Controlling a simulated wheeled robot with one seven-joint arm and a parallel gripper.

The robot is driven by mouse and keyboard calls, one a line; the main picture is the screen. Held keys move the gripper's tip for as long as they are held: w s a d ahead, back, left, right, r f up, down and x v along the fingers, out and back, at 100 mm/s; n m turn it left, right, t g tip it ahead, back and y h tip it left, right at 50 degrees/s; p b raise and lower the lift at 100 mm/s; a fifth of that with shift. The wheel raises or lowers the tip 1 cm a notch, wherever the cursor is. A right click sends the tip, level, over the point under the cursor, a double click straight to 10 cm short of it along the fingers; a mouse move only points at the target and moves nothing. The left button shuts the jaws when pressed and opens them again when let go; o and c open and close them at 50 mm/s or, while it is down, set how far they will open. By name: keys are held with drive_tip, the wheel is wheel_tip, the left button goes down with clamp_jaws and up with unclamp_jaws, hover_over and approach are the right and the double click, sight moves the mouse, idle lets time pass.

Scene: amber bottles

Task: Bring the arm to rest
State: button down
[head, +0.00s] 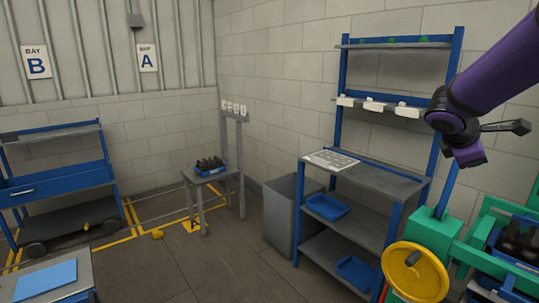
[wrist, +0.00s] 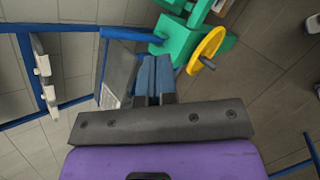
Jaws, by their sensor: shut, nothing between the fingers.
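My purple arm (head: 497,65) reaches in from the upper right in the head view, raised in front of the blue shelf rack. Its dark wrist end hangs there, and the fingertips are not clear in that view. In the wrist view my gripper (wrist: 154,78) shows its two fingers close together, shut and empty. Nothing hangs from it. Beyond the fingers are the green machine (wrist: 178,40) and its yellow handwheel (wrist: 206,48), apart from the fingers as far as I can tell.
The blue rack (head: 390,226) stands right of centre, with the green machine (head: 432,232) and a crate of dark bottles (head: 521,241) right of it. A small stand (head: 212,176) holds another crate of bottles (head: 209,165). A blue cart (head: 60,186) stands left.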

drive_tip(key=s+a+r+m+t+y, duration=0.1)
drive_tip(key=s+a+m+y, duration=0.3)
drive_tip(key=s, duration=0.8)
drive_tip(key=s+a+r+m+y, duration=0.1)
drive_tip(key=s+a+m+y, duration=0.4)
drive_tip(key=s+a+m, duration=0.4)
drive_tip(key=s+a, duration=0.3)
drive_tip(key=s, duration=0.1)
drive_tip(key=shift+a+t, duration=0.25)
drive_tip(key=shift+t, duration=0.15)
drive_tip(key=shift+s, duration=0.1)
